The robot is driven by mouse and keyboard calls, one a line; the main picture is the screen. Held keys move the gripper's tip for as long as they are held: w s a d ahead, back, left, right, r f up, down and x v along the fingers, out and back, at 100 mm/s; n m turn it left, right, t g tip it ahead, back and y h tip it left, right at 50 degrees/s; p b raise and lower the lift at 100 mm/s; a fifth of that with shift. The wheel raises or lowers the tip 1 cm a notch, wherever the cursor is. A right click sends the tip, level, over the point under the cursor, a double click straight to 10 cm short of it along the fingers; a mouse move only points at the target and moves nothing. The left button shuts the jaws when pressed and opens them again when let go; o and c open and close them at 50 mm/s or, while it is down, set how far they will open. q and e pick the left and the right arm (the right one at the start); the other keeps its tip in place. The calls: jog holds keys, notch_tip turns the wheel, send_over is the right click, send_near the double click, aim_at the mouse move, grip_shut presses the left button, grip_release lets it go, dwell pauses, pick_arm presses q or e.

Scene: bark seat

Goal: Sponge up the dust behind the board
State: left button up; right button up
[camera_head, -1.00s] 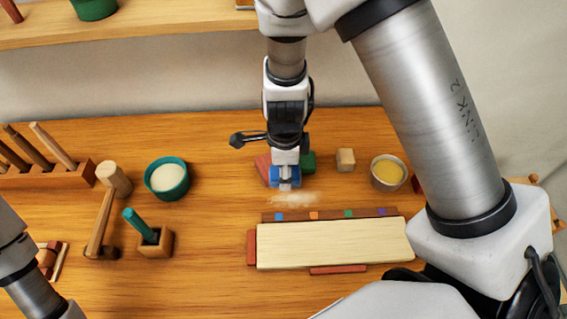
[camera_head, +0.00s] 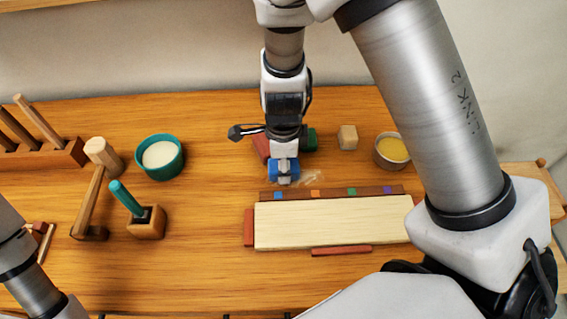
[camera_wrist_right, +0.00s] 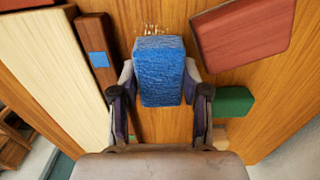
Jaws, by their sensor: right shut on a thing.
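A blue sponge (camera_head: 283,171) is held in my right gripper (camera_head: 284,165), just behind the board. In the right wrist view the blue sponge (camera_wrist_right: 160,72) sits between the two fingers of my right gripper (camera_wrist_right: 160,98). The pale board (camera_head: 335,224) lies on the bench, with a dark strip with coloured squares (camera_head: 333,193) along its back edge. A faint patch of pale dust (camera_head: 312,177) lies just right of the sponge; it also shows past the sponge in the wrist view (camera_wrist_right: 152,29). Of my left arm only links show at the lower left; its gripper is out of view.
A red block (camera_head: 261,146) and a green block (camera_head: 310,139) are close by the right gripper. A wooden cube (camera_head: 348,138) and a cup of yellow stuff (camera_head: 392,150) stand right. A teal bowl (camera_head: 161,158), mallet (camera_head: 92,195) and holder (camera_head: 146,222) stand left.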

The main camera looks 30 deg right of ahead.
jog(key=shift+f+b, duration=0.35)
jog(key=shift+f, duration=0.2)
dwell(0.4)
